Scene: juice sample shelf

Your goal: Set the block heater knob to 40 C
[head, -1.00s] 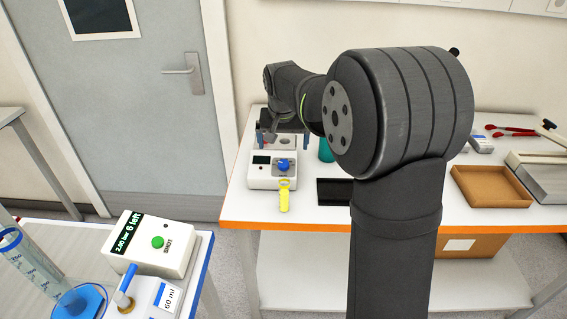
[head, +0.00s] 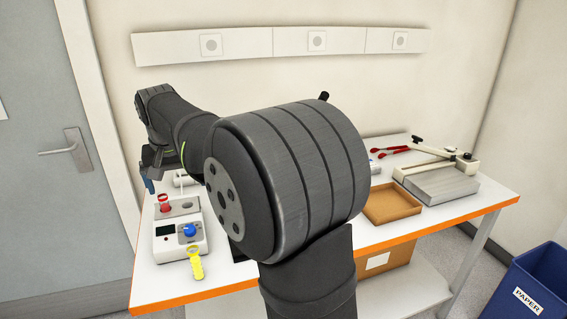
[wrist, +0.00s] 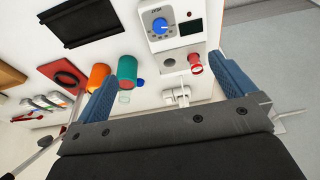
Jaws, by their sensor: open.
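The block heater is a white box (head: 180,249) at the left end of the orange-edged table. Its blue knob (head: 189,231) sits right of a dark display (head: 166,231).
Orange (wrist: 98,76) and teal (wrist: 127,70) cylinders stand beside the heater. A brown tray (head: 392,204) and a grey-plated device (head: 440,183) are at the table's right. A blue paper bin (head: 535,290) stands on the floor. Bare table lies between heater and cylinders.

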